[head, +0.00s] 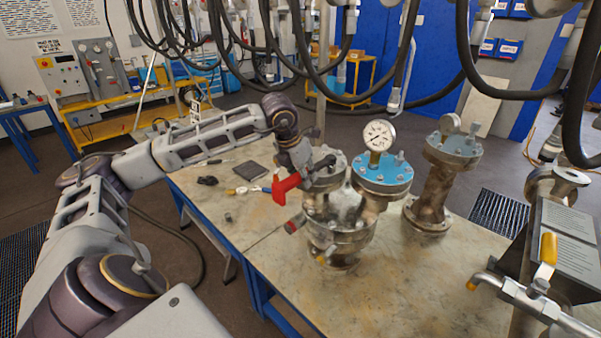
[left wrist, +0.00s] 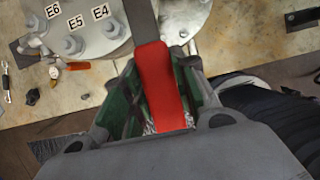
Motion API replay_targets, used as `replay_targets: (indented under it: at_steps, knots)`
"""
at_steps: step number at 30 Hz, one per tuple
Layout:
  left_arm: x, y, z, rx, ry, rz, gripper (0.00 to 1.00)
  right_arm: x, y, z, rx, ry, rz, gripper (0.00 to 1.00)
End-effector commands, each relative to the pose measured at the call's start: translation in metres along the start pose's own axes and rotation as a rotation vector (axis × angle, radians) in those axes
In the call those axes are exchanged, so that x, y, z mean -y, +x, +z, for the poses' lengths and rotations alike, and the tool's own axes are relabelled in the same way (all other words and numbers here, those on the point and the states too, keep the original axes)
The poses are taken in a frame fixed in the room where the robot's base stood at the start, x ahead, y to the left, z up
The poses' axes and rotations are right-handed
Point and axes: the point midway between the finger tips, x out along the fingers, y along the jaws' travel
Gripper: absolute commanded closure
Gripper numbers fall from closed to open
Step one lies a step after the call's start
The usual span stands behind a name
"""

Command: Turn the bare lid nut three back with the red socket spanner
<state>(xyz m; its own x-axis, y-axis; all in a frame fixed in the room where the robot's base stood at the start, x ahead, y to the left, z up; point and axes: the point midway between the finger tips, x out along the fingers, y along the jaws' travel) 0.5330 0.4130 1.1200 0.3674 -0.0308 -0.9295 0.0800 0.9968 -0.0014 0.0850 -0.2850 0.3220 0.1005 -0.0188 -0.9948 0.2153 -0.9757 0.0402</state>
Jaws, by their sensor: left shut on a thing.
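My left gripper (head: 290,160) is shut on the red socket spanner (head: 285,188), whose red handle (left wrist: 160,90) lies between the green-lined fingers in the left wrist view. The spanner's dark shaft runs up out of that view, so its socket end is out of sight there. In the head view the gripper is beside the bare metal lid (head: 328,163) of the left vessel. In the left wrist view a lid (left wrist: 95,25) carries nuts beside labels E4, E5 and E6. I cannot tell whether the socket sits on a nut. My right gripper is not in view.
A blue-lidded vessel with a gauge (head: 382,178) stands right of the bare lid, and another flanged vessel (head: 435,175) further right. Loose small tools (head: 248,190) and a dark pad (head: 249,170) lie on the table's left. Black hoses (head: 340,95) hang overhead. The front tabletop (head: 400,270) is clear.

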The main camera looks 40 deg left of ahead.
Motion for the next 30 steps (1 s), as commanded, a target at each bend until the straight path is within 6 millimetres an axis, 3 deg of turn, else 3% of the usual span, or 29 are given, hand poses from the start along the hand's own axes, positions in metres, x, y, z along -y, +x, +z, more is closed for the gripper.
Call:
replay_targets:
  at_steps: [13,20,30]
  knots:
    - [0.024,-0.001,0.004,0.004,-0.165,0.064,1.0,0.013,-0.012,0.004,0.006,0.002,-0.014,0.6]
    - [0.022,-0.005,0.005,0.003,-0.166,0.066,1.0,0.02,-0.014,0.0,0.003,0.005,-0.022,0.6]
    - [0.022,-0.027,0.013,0.003,-0.165,0.065,1.0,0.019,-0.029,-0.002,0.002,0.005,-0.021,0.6]
